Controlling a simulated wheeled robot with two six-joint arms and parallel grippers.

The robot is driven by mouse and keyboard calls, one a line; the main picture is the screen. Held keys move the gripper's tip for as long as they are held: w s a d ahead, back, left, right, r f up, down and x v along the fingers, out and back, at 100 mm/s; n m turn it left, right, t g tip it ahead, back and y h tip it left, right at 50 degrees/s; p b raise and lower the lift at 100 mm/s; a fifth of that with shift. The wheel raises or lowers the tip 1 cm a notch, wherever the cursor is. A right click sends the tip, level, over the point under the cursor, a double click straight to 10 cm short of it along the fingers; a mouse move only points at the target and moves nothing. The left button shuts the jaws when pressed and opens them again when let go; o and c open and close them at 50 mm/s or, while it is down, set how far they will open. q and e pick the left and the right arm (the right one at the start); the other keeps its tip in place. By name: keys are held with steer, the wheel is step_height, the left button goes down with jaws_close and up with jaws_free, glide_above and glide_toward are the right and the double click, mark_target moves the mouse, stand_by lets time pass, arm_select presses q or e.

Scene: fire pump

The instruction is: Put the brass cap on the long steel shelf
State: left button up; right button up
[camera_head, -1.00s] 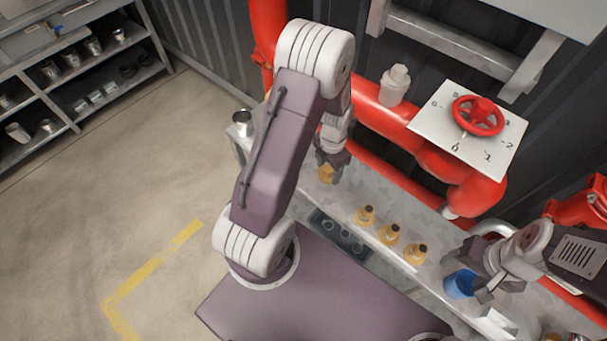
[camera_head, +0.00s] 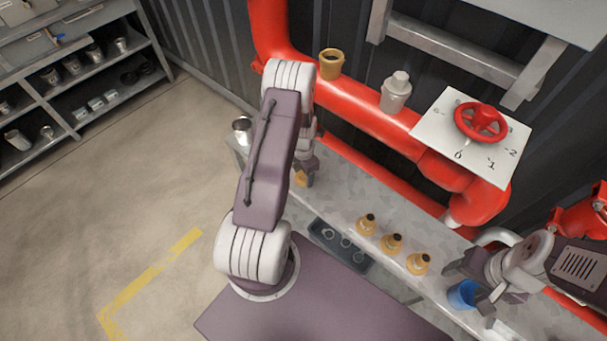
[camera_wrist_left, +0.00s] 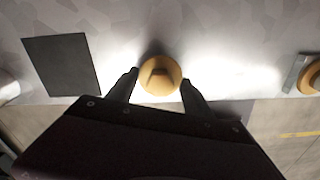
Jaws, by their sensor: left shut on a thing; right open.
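The brass cap (camera_head: 300,179) is a small round yellow-brown piece with a raised bar across its top, clear in the left wrist view (camera_wrist_left: 160,76). My left gripper (camera_head: 304,171) is shut on it, one finger on each side. It is at the left part of the long steel shelf (camera_head: 340,195), a grey ledge along the wall. I cannot tell whether the cap touches the shelf. My right gripper (camera_head: 480,290) is open at the shelf's right part, beside a blue cup (camera_head: 463,294).
The red pipe (camera_head: 360,110) behind bears a brass fitting (camera_head: 331,64) and a pale fitting (camera_head: 396,92).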

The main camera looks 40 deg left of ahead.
mark_target(303, 174)
arm_select(q)
steer(key=shift+f, duration=0.15)
steer(key=o, duration=1.5)
steer(key=shift+o, duration=0.2)
step_height(303, 174, up, 12)
steer(key=r+p, duration=0.1)
steer(key=s+d+r+m, duration=0.3)
steer(key=s+d+m, duration=0.1)
steer(key=m, duration=0.6)
steer(key=s+d+r+m, duration=0.3)
steer(key=d+m, duration=0.4)
steer(key=m, duration=0.4)
steer(key=s+d+r+m+t, duration=0.1)
steer(key=s+d+r+m, duration=0.2)
steer(key=m, duration=0.7)
steer(key=shift+s+d+m, duration=0.4)
steer(key=shift+s+d, duration=0.55)
steer(key=shift+d, duration=0.3)
